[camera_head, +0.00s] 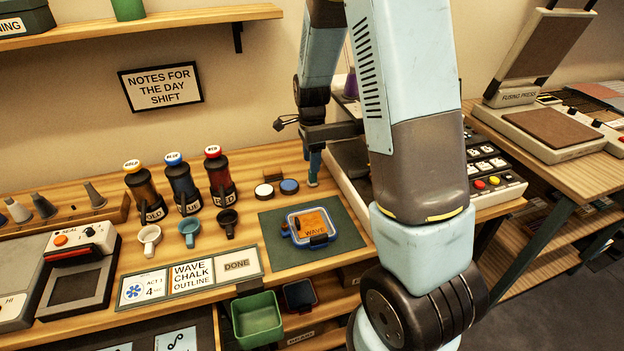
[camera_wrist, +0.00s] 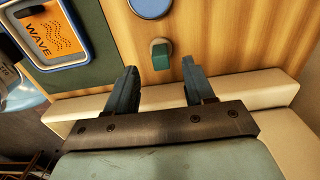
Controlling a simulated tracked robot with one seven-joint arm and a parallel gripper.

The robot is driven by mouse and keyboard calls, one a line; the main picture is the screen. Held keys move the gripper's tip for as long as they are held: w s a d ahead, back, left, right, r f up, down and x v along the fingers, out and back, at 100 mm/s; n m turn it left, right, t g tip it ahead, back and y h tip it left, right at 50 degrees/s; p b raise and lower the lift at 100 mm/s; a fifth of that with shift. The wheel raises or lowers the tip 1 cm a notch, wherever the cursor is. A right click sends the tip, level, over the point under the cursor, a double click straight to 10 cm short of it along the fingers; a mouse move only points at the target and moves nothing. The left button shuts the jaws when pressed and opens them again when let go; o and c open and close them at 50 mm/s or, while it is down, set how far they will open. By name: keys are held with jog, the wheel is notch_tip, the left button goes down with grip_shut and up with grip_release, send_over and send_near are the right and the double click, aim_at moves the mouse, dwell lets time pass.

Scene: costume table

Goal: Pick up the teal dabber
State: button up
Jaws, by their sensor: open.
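The teal dabber (camera_wrist: 161,54) is a small block with a rounded grey end, on the wooden table in the wrist view. My gripper (camera_wrist: 160,68) is open, its two dark teal fingers spread apart. The dabber lies between the lines of the fingers, just beyond their tips, with clear room on both sides. Nothing is held. In the head view my gripper (camera_head: 313,158) points down at the table, right of the blue round pad (camera_head: 289,186). There I cannot clearly separate the dabber from my finger.
A green mat (camera_head: 340,215) holds a blue-framed WAVE stencil (camera_head: 312,226) close by. A pale machine (camera_head: 349,190) stands right of my gripper. Gold, blue and red bottles (camera_head: 220,177) stand further left.

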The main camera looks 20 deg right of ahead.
jog(key=shift+d+f, duration=0.15)
jog(key=shift+f, duration=3)
jog(key=c, duration=0.9)
notch_tip(320, 180, up, 10)
jog(key=shift+r, duration=0.1)
